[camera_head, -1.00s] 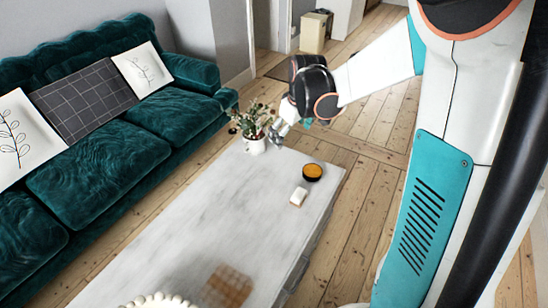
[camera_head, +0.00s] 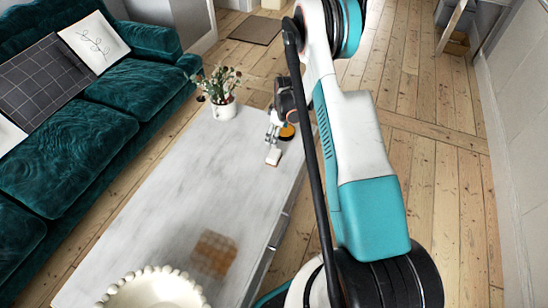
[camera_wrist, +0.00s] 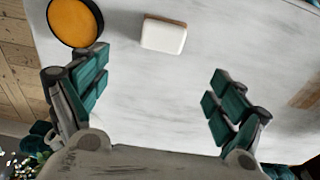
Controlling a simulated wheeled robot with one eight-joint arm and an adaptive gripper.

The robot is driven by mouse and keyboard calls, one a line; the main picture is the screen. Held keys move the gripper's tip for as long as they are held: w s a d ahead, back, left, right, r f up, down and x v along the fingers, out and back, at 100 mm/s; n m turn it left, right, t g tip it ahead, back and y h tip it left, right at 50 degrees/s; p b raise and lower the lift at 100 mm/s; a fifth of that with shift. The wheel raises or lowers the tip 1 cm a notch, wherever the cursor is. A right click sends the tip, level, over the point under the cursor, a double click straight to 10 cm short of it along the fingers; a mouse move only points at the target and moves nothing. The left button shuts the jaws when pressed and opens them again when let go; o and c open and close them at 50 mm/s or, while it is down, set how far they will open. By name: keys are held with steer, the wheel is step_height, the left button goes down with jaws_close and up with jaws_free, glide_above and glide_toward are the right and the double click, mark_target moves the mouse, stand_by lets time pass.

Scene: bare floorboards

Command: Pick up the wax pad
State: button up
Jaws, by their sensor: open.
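A round pad with an orange face and black rim (camera_head: 287,131), which I take for the wax pad, lies at the far right edge of the marble coffee table (camera_head: 170,180). In the wrist view the pad (camera_wrist: 74,22) is at the upper left, just beyond the left fingertip. A white block (camera_head: 273,157) lies beside it; in the wrist view the block (camera_wrist: 163,35) is ahead of the gap between my fingers. My gripper (camera_head: 272,134) is over that table end, open and empty (camera_wrist: 158,82). In the head view it partly hides the pad.
A white pot with a plant (camera_head: 224,109) stands at the table's far end. A brown checked square (camera_head: 214,253) and a white beaded bowl (camera_head: 150,292) are at the near end. A green sofa (camera_head: 80,135) runs along the left.

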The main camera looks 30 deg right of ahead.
steer(key=b, duration=0.3)
glide_toward(274, 154)
steer(key=f, duration=0.3)
steer(key=w+f, duration=0.1)
steer(key=f, duration=0.1)
steer(key=f+b, duration=0.2)
steer(key=f, duration=0.3)
steer(key=shift+a+f+b, duration=0.15)
steer(key=shift+a+b, duration=0.2)
steer(key=shift+b, duration=0.05)
steer(key=c, duration=1.3)
step_height(274, 154, up, 20)
steer(key=p, duration=0.7)
steer(key=o, duration=0.6)
steer(key=c, duration=0.3)
